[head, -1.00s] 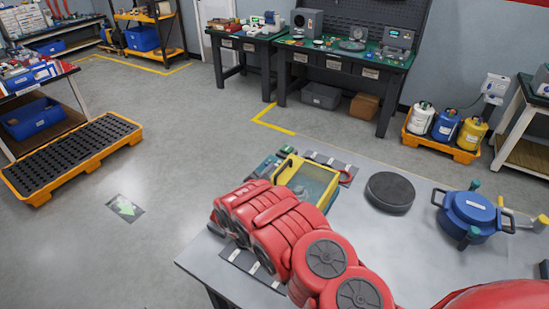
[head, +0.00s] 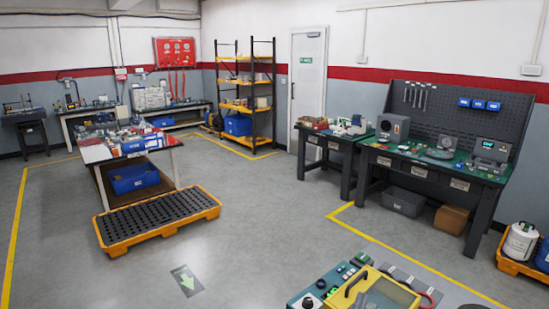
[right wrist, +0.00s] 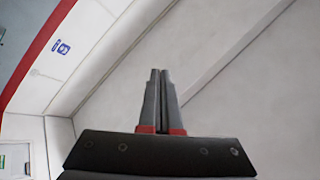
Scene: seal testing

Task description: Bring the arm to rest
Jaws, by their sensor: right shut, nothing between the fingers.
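My right gripper (right wrist: 160,74) shows in the right wrist view. Its two dark fingers are together, with nothing between them. Behind the fingers is a pale wall or ceiling surface, with no object close to them. In the head view no arm or gripper of mine shows. My left gripper is in neither view.
A test unit with a yellow-framed case (head: 384,291) sits on the near bench at the bottom. An orange spill pallet (head: 160,218) lies on the floor at left. Dark workbenches (head: 430,161) stand at right. The floor in the middle is clear.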

